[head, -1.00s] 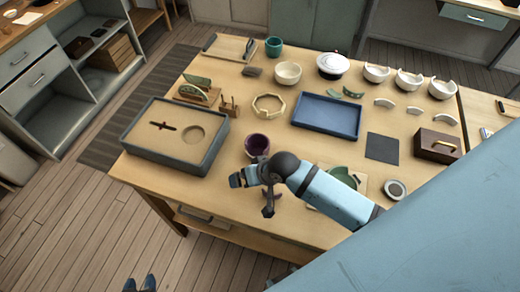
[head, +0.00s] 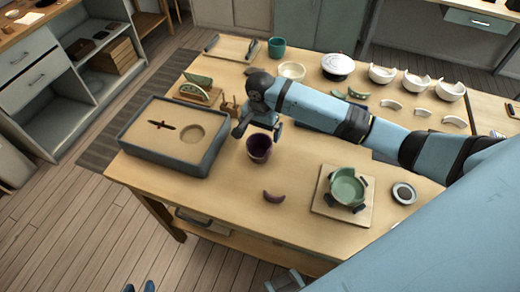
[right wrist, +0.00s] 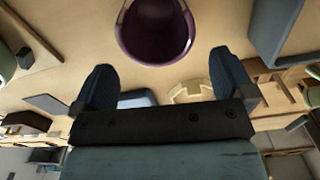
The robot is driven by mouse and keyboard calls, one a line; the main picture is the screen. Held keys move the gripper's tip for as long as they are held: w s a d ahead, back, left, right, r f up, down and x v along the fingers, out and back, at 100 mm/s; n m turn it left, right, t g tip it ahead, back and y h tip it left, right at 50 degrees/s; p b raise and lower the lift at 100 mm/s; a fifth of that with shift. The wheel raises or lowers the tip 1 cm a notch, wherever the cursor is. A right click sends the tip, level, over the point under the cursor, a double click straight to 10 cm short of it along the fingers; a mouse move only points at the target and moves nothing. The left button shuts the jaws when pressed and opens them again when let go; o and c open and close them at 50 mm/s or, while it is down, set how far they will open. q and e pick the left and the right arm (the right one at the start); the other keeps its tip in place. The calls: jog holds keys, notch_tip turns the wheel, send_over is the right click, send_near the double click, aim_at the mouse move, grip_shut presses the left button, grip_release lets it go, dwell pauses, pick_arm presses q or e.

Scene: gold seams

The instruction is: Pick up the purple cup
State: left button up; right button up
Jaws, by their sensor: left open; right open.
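The purple cup (head: 259,150) stands upright on the wooden table, its dark opening facing up. My right gripper (head: 258,132) is open just above and behind it, with one finger to each side. In the right wrist view the cup (right wrist: 156,32) lies ahead of the open right fingers (right wrist: 163,82), roughly centred between their lines and apart from both. A curved purple shard (head: 273,197) lies on the table in front of the cup. My left gripper (head: 140,287) is open at the bottom edge, away from the table, with only its fingertips showing.
A grey tray (head: 128,141) with a sand-coloured bed stands left of the cup. A green bowl (head: 347,188) sits on a board to the right. White bowls and a teal cup (head: 276,47) stand at the back.

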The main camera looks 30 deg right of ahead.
aim_at(260, 154)
notch_tip(260, 154, down, 3)
jog(key=f, duration=0.4)
jog(key=shift+s+a, duration=0.3)
jog(key=shift+s, duration=0.1)
jog(key=shift+f, duration=0.6)
jog(key=c, duration=0.6)
